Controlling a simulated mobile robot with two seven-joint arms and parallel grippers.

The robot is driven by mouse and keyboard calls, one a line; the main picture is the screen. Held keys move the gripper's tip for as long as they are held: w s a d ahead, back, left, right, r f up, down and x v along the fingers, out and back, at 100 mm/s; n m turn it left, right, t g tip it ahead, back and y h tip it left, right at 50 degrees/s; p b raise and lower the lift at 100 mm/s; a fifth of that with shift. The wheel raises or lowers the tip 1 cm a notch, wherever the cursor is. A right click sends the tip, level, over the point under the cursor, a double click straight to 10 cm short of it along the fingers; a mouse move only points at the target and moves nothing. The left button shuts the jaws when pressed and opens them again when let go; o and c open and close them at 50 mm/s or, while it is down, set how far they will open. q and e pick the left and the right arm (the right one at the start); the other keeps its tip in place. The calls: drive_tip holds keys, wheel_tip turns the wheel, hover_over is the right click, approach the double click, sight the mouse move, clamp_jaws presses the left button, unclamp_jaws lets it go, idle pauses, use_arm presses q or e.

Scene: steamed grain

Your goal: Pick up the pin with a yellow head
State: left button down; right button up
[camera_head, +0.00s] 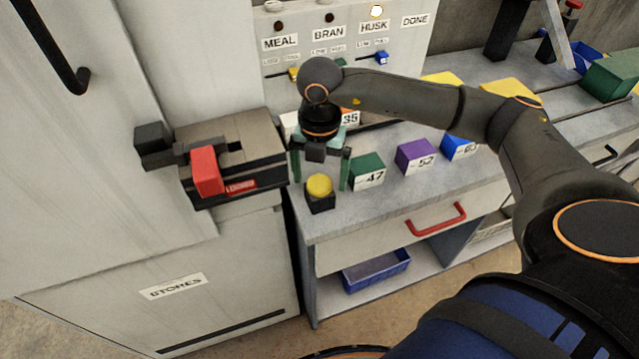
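A round yellow head (319,185) sits on top of a small black block (320,203) at the front left corner of the grey counter; any pin shaft is hidden. My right gripper (321,180) points down over it with its two green fingers spread. One finger is on each side of the yellow head, and gaps show between the fingers and the head. Nothing is seen held. My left gripper is not in view.
Green (367,167), purple (414,153) and blue (459,146) numbered blocks stand right of the gripper. An orange block is partly hidden behind it. A grey cabinet carries a dark latch box with a red handle (206,171). A red drawer handle (437,219) juts out below the counter.

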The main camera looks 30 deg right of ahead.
drive_tip(key=shift+r, duration=0.1)
clamp_jaws()
idle(0.5)
